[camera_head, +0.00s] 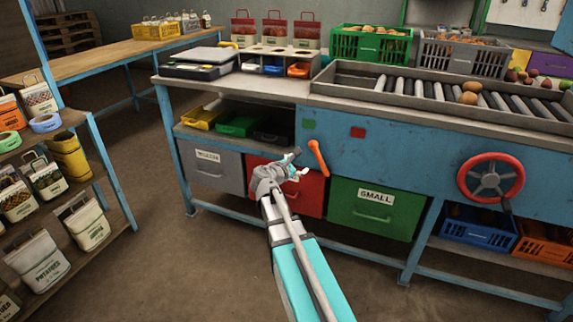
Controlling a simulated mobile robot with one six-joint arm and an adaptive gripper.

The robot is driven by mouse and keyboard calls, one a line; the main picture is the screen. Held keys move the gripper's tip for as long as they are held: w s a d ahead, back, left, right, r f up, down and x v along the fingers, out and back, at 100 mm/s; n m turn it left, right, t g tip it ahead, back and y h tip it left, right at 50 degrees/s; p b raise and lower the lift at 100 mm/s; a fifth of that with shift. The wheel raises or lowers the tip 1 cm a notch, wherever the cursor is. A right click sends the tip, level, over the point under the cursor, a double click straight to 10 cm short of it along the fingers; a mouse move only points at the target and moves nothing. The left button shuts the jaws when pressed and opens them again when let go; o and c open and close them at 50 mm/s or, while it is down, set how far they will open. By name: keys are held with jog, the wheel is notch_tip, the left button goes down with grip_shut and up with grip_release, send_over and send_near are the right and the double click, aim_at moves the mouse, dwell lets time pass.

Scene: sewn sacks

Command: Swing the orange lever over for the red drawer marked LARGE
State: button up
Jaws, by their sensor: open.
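The orange lever (318,158) is on the blue front panel of the sorting bench. My gripper (298,164) is open and empty, just left of the lever in the picture; I cannot tell the gap in depth. The red drawer (312,194) is below the lever, partly hidden behind my gripper and arm. Its label is not readable here. It looks shut.
A grey drawer (212,170) is left of the red one, a green drawer (375,210) marked SMALL to its right. A red handwheel (491,180) sticks out at right. A roller conveyor (450,92) tops the bench. Shelves with sacks (85,222) stand left; floor between is clear.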

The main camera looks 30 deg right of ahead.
jog(key=s+a+r+m+g+y+p, duration=0.3)
jog(key=s+a+m+p, duration=0.4)
jog(key=p, duration=0.5)
jog(key=shift+s+r+m+g+y, duration=0.3)
jog(key=shift+r+m+y, duration=0.55)
jog(key=shift+m, duration=0.35)
jog(key=shift+f, duration=0.15)
jog(key=s+a+f+m+g+y, duration=0.2)
jog(key=s+a+f+m+y, duration=0.25)
jog(key=a, duration=0.45)
jog(key=s+a+f+m+g+y, duration=0.1)
jog(key=s+a+m+g+y, duration=0.1)
jog(key=s+a+m+y, duration=0.45)
notch_tip(320, 180, up, 18)
jog(key=a+n+h+p, duration=0.1)
jog(key=a+h+p, duration=0.1)
jog(key=p, duration=1.6)
jog(key=shift+s+n+p, duration=0.3)
jog(key=shift+s+p, duration=0.05)
jog(key=shift+s, duration=0.1)
